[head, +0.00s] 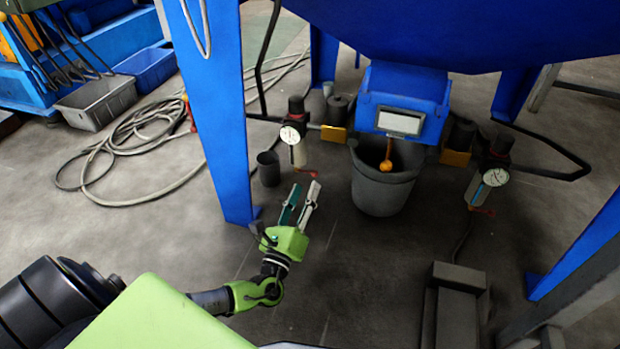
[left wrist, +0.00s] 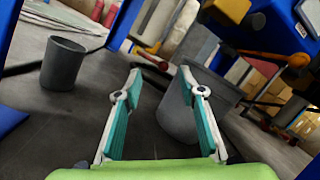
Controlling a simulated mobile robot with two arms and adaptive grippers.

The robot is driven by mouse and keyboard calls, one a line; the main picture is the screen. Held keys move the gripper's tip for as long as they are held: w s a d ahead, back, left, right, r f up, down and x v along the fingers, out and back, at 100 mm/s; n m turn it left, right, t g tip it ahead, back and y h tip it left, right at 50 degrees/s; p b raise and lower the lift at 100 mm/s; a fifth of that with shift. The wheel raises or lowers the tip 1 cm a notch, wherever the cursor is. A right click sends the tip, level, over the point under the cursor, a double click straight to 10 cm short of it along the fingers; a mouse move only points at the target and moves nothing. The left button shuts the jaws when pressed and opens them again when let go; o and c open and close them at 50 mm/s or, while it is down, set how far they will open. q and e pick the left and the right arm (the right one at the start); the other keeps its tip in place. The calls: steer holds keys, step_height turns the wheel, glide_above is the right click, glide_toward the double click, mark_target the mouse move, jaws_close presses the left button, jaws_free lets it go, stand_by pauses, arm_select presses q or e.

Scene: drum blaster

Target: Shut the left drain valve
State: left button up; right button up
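The left drain valve (head: 313,173) is a small red handle under the clear bowl of the left filter unit (head: 298,154), which carries a round white gauge (head: 290,135). Its exact angle is too small to tell. My left gripper (head: 305,193) points toward it from just below in the head view. The gripper is open and empty, with its two teal-lined fingers apart in the left wrist view (left wrist: 160,78). My right gripper is not in view.
A large grey bucket (head: 380,195) stands right of the left filter unit, and a small dark cup (head: 268,169) stands left of it. A blue leg (head: 222,120) rises left of my gripper. A similar right filter unit (head: 485,185) is across the bucket. Hoses (head: 130,150) lie left.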

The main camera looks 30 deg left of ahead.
arm_select(q)
steer(key=v, duration=0.5)
steer(key=shift+s, duration=0.2)
